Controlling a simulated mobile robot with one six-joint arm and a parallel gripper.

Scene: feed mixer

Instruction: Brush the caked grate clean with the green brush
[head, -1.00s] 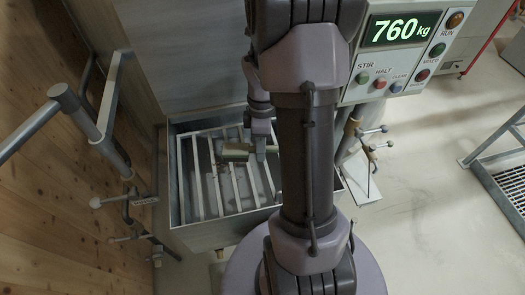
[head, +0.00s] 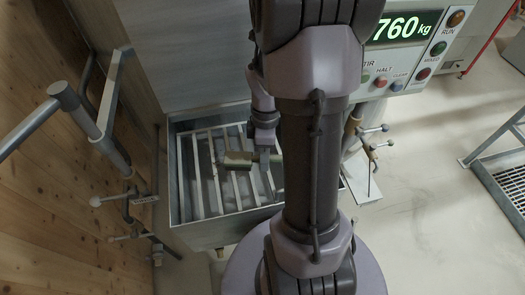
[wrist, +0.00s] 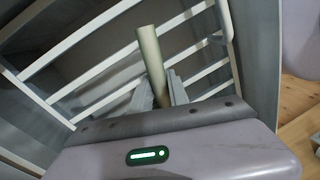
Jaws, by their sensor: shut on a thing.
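The grate (head: 201,178), a row of pale bars, lies in a grey metal box at the foot of the machine. Its bars also show in the wrist view (wrist: 95,70). The green brush (head: 238,158) is over the grate's middle, its dull green body lying sideways. In the wrist view its pale green round part (wrist: 150,48) sticks out between the fingers. My gripper (head: 264,170) is shut on the brush, above the right part of the grate. I cannot tell whether the bristles touch the bars. Caked dirt is too small to make out clearly; my arm hides the box's right side.
The metal box's rim (head: 178,222) surrounds the grate. A control panel (head: 405,60) with a 760 kg display is at the upper right. Pipes and levers (head: 97,130) stand by the wooden wall at left.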

